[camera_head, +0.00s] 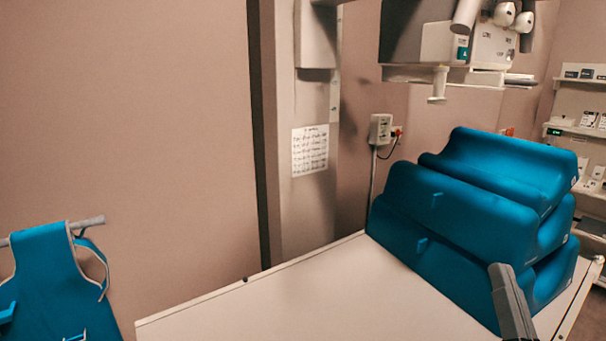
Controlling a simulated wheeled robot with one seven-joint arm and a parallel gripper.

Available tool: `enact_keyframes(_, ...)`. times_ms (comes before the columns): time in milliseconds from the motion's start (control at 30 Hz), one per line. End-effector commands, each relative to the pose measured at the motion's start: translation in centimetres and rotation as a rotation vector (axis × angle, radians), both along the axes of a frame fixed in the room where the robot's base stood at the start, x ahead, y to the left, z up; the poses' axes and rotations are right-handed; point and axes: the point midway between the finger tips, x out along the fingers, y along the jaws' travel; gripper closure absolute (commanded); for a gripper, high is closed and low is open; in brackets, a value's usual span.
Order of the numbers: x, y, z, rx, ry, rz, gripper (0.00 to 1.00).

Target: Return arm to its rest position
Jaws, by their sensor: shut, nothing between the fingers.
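My gripper (503,270) shows at the lower right, rising from the bottom edge. Its grey fingers are together and empty, and they point up and away from me. It appears in front of the stack of blue cushions (460,210) and covers a part of the lowest one. Whether it touches the cushions or the table cannot be told. Most of my arm is outside the view.
A white table (300,300) carries the cushions on its right side; its left part is bare. A blue apron (48,275) hangs at the left. A wall unit (450,45) overhangs the back. Shelves (575,135) stand at the far right.

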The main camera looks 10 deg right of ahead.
Motion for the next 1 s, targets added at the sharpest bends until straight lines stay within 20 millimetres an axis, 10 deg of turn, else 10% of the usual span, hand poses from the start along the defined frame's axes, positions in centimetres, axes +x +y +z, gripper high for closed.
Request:
enact_keyframes(500,-11.3,9.8,-15.1,-0.144,0.434,0.077,1.00)
enact_keyframes(1000,-24.1,14.9,-23.6,-0.164,0.828,0.276,1.00)
